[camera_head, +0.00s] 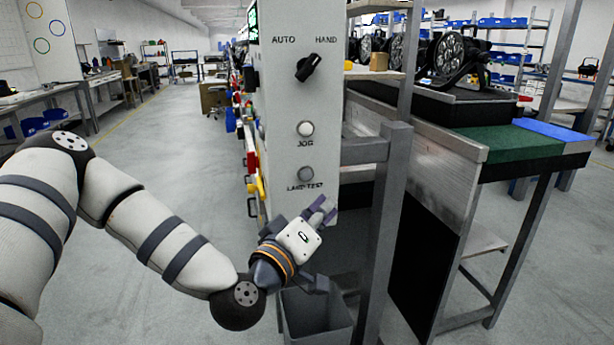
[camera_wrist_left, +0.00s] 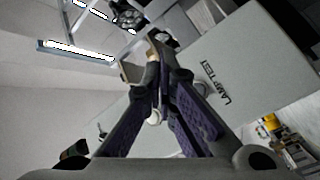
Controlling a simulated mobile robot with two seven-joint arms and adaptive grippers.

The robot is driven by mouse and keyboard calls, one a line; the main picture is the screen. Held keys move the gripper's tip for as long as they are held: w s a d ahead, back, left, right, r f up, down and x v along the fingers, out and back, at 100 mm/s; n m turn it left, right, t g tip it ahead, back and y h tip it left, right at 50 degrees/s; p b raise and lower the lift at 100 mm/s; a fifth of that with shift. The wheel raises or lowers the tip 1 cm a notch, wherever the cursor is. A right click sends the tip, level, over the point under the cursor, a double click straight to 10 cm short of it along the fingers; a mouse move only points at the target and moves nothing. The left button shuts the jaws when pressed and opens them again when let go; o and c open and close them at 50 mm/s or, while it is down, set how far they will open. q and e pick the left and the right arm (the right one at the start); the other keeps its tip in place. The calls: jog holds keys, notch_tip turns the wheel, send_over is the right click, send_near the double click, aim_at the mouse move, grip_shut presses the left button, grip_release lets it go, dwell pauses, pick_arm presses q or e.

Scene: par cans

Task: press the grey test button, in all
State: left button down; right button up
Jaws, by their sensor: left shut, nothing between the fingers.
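The grey test button (camera_head: 306,173) is a round button above the LAMP TEST label on the pale panel (camera_head: 285,105). My left gripper (camera_head: 325,207) is just below that label in the head view, its purple fingers shut and empty, pointing toward the panel. In the left wrist view the fingers (camera_wrist_left: 163,88) come together in front of the panel, left of the label (camera_wrist_left: 217,85). Whether a finger touches the panel cannot be told. My right gripper is out of view.
The white JOG button (camera_head: 306,128) sits above the test button, with a black AUTO/HAND selector knob (camera_head: 308,67) higher up. A grey post (camera_head: 388,220) stands close right of the panel. A grey bin (camera_head: 318,315) is below the gripper. Open floor lies left.

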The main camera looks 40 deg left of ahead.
aim_at(312, 189)
pick_arm(q)
jog(key=shift+w+a+b, duration=0.2)
jog(key=shift+w+a, duration=1.15)
jog(key=shift+a, duration=0.2)
jog(key=shift+w+a+b, duration=0.15)
jog(key=shift+w+a, duration=1.15)
jog(key=shift+a, duration=0.25)
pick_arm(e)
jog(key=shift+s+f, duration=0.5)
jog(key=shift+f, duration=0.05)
pick_arm(q)
jog(key=shift+w+a, duration=0.25)
jog(key=shift+a, duration=0.05)
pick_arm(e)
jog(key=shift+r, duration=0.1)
pick_arm(q)
jog(key=shift+w+a, duration=0.3)
jog(key=shift+a, duration=0.05)
jog(key=shift+s+d+p, duration=0.3)
jog(key=shift+s+d, duration=0.25)
jog(key=shift+d, duration=0.1)
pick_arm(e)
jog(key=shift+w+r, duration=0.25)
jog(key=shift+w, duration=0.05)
